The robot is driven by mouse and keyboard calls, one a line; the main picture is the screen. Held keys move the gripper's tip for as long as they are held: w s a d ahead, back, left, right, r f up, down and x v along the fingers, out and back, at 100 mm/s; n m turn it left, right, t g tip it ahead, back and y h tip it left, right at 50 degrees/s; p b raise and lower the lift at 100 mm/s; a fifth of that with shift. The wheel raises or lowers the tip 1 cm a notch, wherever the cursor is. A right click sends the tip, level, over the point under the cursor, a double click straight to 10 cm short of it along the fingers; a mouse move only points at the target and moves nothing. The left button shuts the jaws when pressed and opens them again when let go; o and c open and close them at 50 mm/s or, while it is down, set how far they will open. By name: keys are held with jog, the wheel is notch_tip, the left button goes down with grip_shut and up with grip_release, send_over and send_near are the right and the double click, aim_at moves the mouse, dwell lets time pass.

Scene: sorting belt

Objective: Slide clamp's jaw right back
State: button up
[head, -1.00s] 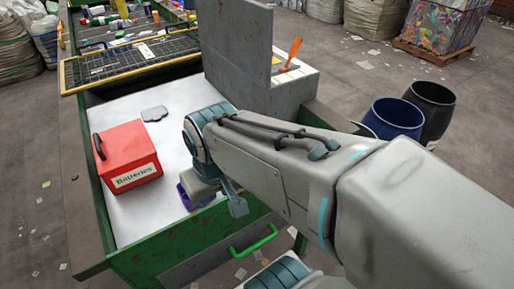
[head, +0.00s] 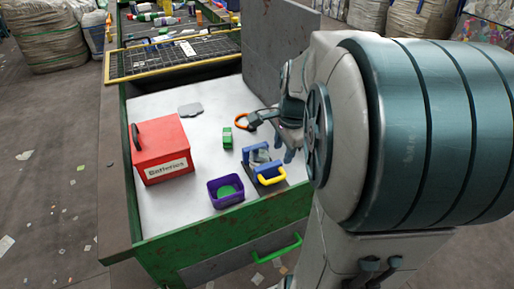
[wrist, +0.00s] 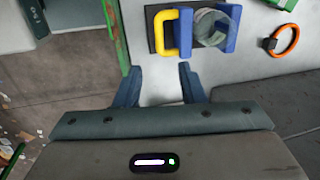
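The clamp stands on the white worktop near its front right corner. It has blue jaws (head: 248,157) and a yellow handle (head: 271,179). In the wrist view its yellow handle (wrist: 161,33) and two blue jaws (wrist: 186,36) show on a dark base plate. A clear round jar (wrist: 211,28) sits between the jaws; whether they grip it I cannot tell. My gripper (wrist: 159,86) is open with nothing between its fingers, apart from the clamp. In the head view my arm hides part of the gripper.
A purple bin (head: 213,195) stands left of the clamp, with a green block (head: 227,139) behind it. An orange ring (wrist: 287,40) lies near the clamp. A red battery box (head: 162,160) stands farther left. A grey upright panel (head: 272,50) rises behind.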

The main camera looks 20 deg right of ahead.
aim_at(276, 179)
jog(key=f, duration=0.4)
jog(key=w+f, duration=0.1)
jog(key=f, duration=0.3)
jog(key=w+f, duration=0.1)
jog(key=f, duration=0.3)
jog(key=shift+a+f, duration=0.1)
jog(key=shift+f, duration=0.15)
grip_shut()
